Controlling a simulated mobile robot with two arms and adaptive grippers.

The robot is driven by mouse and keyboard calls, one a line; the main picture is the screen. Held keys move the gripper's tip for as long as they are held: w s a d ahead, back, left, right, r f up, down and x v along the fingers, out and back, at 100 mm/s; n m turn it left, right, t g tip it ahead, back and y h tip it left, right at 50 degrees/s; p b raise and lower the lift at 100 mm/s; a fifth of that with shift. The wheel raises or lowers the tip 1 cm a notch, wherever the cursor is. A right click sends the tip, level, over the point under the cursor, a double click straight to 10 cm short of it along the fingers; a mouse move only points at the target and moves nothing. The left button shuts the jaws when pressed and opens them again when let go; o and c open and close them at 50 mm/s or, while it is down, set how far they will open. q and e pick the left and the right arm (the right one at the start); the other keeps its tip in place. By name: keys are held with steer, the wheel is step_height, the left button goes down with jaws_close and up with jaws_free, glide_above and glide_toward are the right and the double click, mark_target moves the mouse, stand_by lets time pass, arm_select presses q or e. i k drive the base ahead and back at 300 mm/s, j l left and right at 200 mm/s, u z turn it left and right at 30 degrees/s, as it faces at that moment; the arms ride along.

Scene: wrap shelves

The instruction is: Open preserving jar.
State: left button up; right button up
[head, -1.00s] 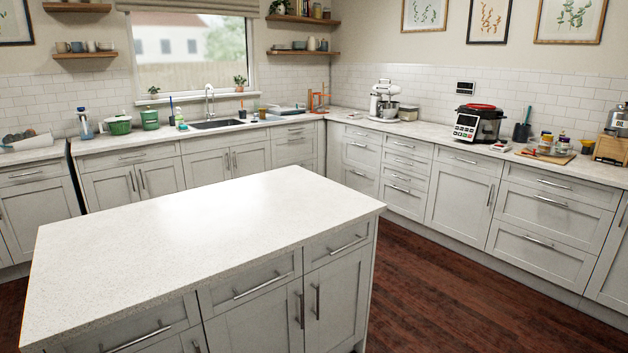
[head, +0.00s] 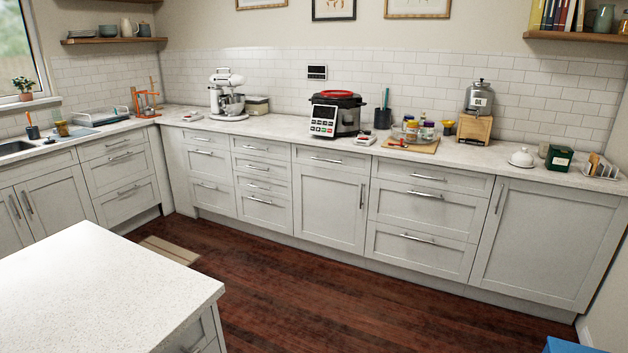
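I cannot tell for certain which thing is the preserving jar. Several small jars (head: 426,131), some with coloured lids, stand close together by a wooden board (head: 412,146) on the back counter. Neither of my grippers shows in the head view.
The counter (head: 270,128) bears a multicooker (head: 336,115), a stand mixer (head: 227,95) and a dispenser (head: 479,98) on a wooden stand. The island top (head: 90,290) is bare. Dark wooden floor (head: 300,300) lies open, with a mat (head: 170,250) at left.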

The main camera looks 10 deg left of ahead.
mark_target(61, 131)
steer(key=i+z, duration=0.35)
steer(key=i, duration=1.35)
steer(key=i+u, duration=0.9)
steer(key=i+l+u, duration=0.45)
steer(key=i+j+u, duration=0.3)
steer(key=i+u, duration=0.15)
steer(key=i+j+u, duration=0.1)
steer(key=i+u, duration=0.35)
steer(key=i+l+u, duration=0.1)
steer(key=i+u, duration=0.4)
steer(key=i, duration=1.8)
